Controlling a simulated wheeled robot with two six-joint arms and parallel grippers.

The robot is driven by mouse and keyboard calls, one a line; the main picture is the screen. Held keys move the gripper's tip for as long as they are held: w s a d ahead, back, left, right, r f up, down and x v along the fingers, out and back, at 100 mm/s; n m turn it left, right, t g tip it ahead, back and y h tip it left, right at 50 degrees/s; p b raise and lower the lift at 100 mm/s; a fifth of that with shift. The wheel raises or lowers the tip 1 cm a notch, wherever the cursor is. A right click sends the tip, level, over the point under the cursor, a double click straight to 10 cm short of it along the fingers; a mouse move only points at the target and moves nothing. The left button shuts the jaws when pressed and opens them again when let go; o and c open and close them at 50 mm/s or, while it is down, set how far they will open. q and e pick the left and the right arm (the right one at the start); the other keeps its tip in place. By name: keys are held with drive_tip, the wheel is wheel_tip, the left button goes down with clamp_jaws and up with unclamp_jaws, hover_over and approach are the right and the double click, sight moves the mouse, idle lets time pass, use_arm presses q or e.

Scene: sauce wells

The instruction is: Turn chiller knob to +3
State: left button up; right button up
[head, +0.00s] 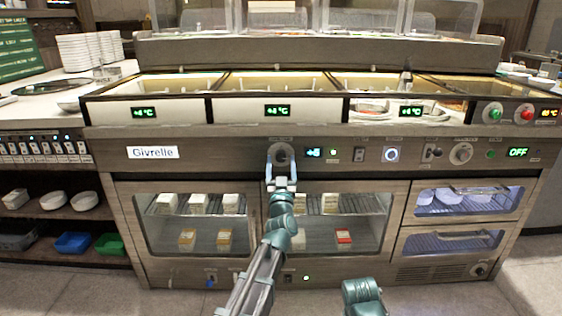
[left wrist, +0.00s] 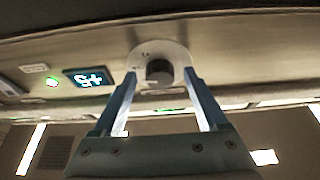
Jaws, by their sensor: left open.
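The chiller knob (head: 281,156) is a dark round knob on a pale round plate, on the steel control strip below the Givrelle counter. It also shows in the left wrist view (left wrist: 159,72). My left gripper (head: 281,157) is open, with one finger on each side of the knob. In the left wrist view the fingers (left wrist: 160,76) straddle it with gaps, so they seem not to touch it. A small blue display (head: 313,153) right of the knob is upside down in the left wrist view (left wrist: 89,78); it seems to read +5, not clearly. My right gripper is out of view.
A green light (head: 333,154), a dark switch (head: 358,155), a ringed button (head: 391,154) and another knob (head: 461,154) line the strip to the right. Glass-door cabinets (head: 330,222) lie below. Sauce wells (head: 278,84) are above.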

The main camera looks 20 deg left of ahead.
use_arm(q)
clamp_jaws()
idle(0.5)
drive_tip(key=shift+n, duration=0.3)
drive_tip(key=n+y, duration=0.1)
drive_tip(key=n, duration=0.1)
drive_tip(key=n+g+y, duration=0.1)
drive_tip(key=n, duration=0.1)
drive_tip(key=n+y+p, duration=0.1)
drive_tip(key=n, duration=0.1)
drive_tip(key=shift+w+d+r+g, duration=0.15)
drive_tip(key=shift+d+r+g, duration=0.05)
drive_tip(key=shift+d+g, duration=0.1)
drive_tip(key=n+g+y+p, duration=0.1)
drive_tip(key=n, duration=0.2)
drive_tip(key=n+g+y+p, duration=0.1)
drive_tip(key=n, duration=0.2)
drive_tip(key=shift+r+n, duration=0.1)
drive_tip(key=shift+n, duration=0.3)
drive_tip(key=shift+n+g, duration=0.3)
drive_tip(key=shift+g, duration=0.1)
